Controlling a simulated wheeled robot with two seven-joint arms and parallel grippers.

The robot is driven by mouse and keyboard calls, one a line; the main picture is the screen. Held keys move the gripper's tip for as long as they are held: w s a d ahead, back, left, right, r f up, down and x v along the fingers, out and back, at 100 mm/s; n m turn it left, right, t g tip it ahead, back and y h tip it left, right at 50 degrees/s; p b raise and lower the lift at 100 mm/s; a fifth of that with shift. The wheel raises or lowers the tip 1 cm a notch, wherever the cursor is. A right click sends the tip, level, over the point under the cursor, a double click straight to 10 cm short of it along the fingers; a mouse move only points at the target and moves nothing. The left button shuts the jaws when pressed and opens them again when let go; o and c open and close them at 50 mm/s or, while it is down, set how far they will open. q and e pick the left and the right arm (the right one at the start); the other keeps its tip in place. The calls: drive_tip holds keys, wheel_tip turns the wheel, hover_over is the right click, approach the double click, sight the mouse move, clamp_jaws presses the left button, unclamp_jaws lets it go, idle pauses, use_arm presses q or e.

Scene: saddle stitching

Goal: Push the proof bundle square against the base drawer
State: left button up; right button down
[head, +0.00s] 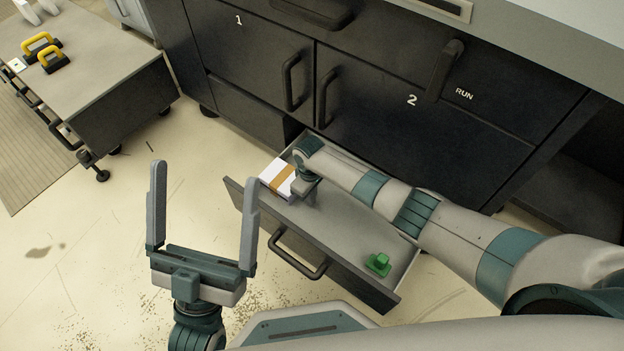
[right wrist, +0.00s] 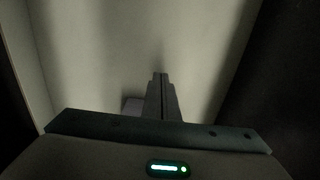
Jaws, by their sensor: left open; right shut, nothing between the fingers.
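The proof bundle (head: 278,175), a white stack with an orange-brown band, lies in the far left part of the open base drawer (head: 335,240). My right arm reaches into the drawer from the right. Its hand is close beside the bundle's right side and hides part of it; I cannot tell whether they touch. In the right wrist view my right gripper (right wrist: 161,78) is shut and empty, pointing at a pale surface. A small dim block (right wrist: 132,104) shows just left of the fingers. My left gripper (head: 204,175) is open and empty in front of the drawer's left end.
A green knobbed object (head: 378,264) sits in the drawer's right end. The drawer handle (head: 300,256) sticks out at the front. Dark cabinet doors (head: 400,130) rise behind. A low cart (head: 95,75) with yellow-handled tools stands far left. The floor between is clear.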

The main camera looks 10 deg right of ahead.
wheel_tip(320, 180, up, 4)
drive_tip(key=shift+w+r+p, duration=0.1)
drive_tip(key=shift+w+p, duration=0.05)
drive_tip(key=shift+p, duration=0.5)
use_arm(q)
wheel_tip(320, 180, down, 10)
drive_tip(key=w+d+g+y+p, duration=0.1)
drive_tip(key=w+d+g, duration=0.1)
drive_tip(key=g, duration=0.4)
drive_tip(key=shift+w+r+g+y+p, duration=0.2)
drive_tip(key=shift+w+g+y+p, duration=0.15)
drive_tip(key=shift+w+g, duration=0.1)
use_arm(e)
wheel_tip(320, 180, up, 5)
drive_tip(key=shift+f, duration=0.1)
use_arm(q)
drive_tip(key=shift+s+d, duration=0.15)
drive_tip(key=shift+d, duration=0.05)
use_arm(e)
drive_tip(key=shift+d, duration=0.1)
